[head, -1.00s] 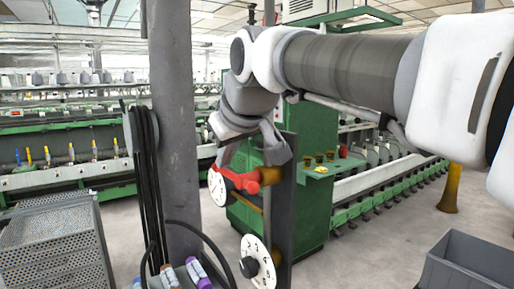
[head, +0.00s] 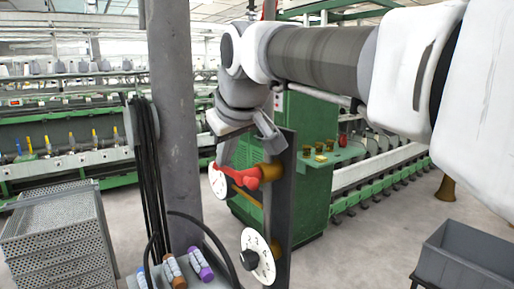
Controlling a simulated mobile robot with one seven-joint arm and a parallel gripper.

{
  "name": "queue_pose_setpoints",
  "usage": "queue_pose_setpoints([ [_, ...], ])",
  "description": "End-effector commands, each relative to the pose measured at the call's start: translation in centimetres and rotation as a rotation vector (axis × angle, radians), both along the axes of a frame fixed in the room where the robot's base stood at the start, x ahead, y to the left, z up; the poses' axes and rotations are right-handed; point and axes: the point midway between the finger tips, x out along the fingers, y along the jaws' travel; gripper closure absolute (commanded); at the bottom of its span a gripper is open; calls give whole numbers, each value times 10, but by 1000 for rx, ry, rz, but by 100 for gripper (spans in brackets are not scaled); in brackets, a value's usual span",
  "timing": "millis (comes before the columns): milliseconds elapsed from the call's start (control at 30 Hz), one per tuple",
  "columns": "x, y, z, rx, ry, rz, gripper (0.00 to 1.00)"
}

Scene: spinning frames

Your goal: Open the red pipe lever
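The red pipe lever (head: 242,177) sits on a short brass-coloured pipe (head: 270,172) on a dark upright panel (head: 284,200). The lever's arm points left across the front of a white dial (head: 217,182). My gripper (head: 247,151) reaches down from above, just over the lever. Its two fingers are apart, with green machine showing between them. The left finger comes down close to the lever's left part; I cannot tell whether it touches. The right finger is above the pipe.
A second white dial (head: 257,256) is lower on the panel. A grey column (head: 172,110) with black cables stands left. A mesh crate (head: 55,225) is at the left and a grey bin (head: 468,258) at lower right. Grey floor is clear between panel and bin.

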Motion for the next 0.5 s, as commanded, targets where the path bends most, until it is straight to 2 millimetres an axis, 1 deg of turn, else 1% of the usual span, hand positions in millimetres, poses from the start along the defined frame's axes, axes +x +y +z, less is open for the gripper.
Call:
queue_pose_setpoints([
  [233, 4, 2, -2, -78, 103, -1, 100],
  [300, 4, 3, -5, -100, 134, -1, 100],
  [500, 7, 4, -19, -96, 129, -1, 100],
])
